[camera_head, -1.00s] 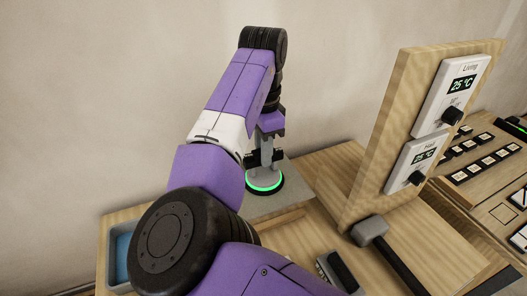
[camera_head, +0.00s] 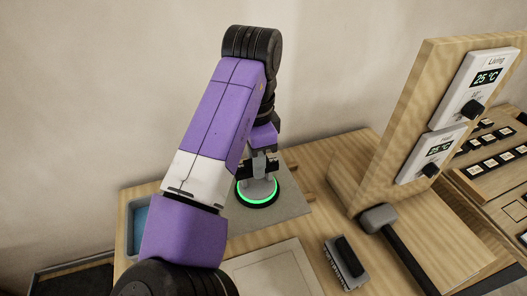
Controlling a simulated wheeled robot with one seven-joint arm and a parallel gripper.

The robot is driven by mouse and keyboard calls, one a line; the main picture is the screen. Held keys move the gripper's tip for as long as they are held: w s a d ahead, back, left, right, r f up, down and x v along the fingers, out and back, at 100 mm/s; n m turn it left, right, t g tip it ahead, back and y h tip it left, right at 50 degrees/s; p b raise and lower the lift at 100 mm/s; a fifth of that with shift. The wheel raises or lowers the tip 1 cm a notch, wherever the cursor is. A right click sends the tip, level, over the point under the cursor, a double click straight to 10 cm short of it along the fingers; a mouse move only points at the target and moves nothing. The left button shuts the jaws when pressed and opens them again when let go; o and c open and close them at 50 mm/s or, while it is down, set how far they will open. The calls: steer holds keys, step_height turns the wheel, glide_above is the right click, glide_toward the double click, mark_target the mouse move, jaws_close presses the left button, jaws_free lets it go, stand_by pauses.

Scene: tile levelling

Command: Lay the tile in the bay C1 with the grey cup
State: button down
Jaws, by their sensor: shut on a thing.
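The grey cup (camera_head: 257,190) stands upright with a lit green ring around its black base. My gripper (camera_head: 258,168) is shut on the cup's upper part. The cup's base is on or just above a flat grey slab (camera_head: 291,205), which looks like the tile; I cannot tell whether it is raised. My arm hides the slab's left part. A pale square panel (camera_head: 272,274) with a thin inner outline lies in front of the slab, partly cut off and partly behind my arm. No label C1 is readable.
A grey tub (camera_head: 130,238) with blue inside is at the left. A black-handled block tool (camera_head: 346,262) and a dark-headed mallet (camera_head: 380,217) lie right of the pale panel. A wooden upright board (camera_head: 392,140) with two thermostats stands at the right.

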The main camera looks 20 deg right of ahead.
steer(key=s+a+p, duration=0.1)
steer(key=s+a, duration=1.9)
steer(key=a, duration=0.4)
steer(key=shift+s+a+p, duration=0.15)
steer(key=shift+s+p, duration=0.1)
steer(key=shift+p, duration=0.1)
stand_by(0.5)
step_height(320, 180, down, 9)
steer(key=b, duration=0.6)
steer(key=shift+r+b, duration=0.2)
steer(key=shift+b, duration=0.1)
stand_by(3.4)
